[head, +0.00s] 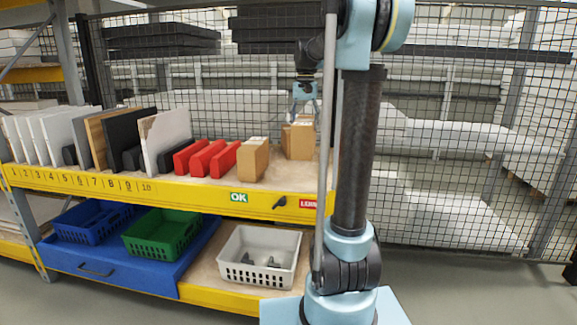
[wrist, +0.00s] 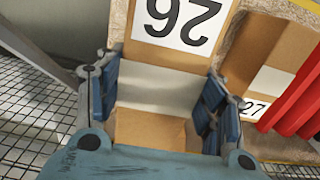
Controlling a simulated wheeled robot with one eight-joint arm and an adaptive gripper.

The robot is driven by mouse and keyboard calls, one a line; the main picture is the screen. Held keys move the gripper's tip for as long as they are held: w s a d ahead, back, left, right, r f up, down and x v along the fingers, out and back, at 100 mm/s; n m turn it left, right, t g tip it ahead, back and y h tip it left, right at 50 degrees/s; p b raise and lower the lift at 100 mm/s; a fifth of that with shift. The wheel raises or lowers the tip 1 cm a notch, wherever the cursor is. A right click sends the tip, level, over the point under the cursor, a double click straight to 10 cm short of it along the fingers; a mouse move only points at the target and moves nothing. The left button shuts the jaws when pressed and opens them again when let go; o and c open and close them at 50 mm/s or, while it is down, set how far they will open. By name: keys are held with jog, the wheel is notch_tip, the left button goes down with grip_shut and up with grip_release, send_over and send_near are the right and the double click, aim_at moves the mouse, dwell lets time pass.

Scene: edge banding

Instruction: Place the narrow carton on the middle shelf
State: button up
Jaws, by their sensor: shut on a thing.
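The narrow carton, brown with a white label reading 26, is between the fingers of my gripper in the wrist view (wrist: 160,126). It also shows in the head view (head: 301,141), below my gripper (head: 304,112). The gripper points down, with its fingers (wrist: 163,88) shut on the carton's two sides. The carton is upright at the right end of the middle shelf (head: 200,189), which has a yellow front edge. I cannot tell whether its base touches the shelf. My arm stands just right of it in the head view.
Another brown carton (head: 253,158), labelled 27 in the wrist view (wrist: 256,106), stands left of the held one. Several red blocks (head: 208,158) and upright panels (head: 125,133) fill the shelf further left. Blue, green and white baskets (head: 259,257) sit below. Wire mesh (head: 450,130) stands behind.

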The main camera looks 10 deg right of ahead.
jog(key=shift+s+d+f, duration=0.1)
jog(key=shift+d+f, duration=0.2)
jog(key=f, duration=0.4)
jog(key=shift+d+f, duration=0.25)
jog(key=shift+f, duration=2.55)
jog(key=o, duration=1.8)
notch_tip(320, 180, up, 12)
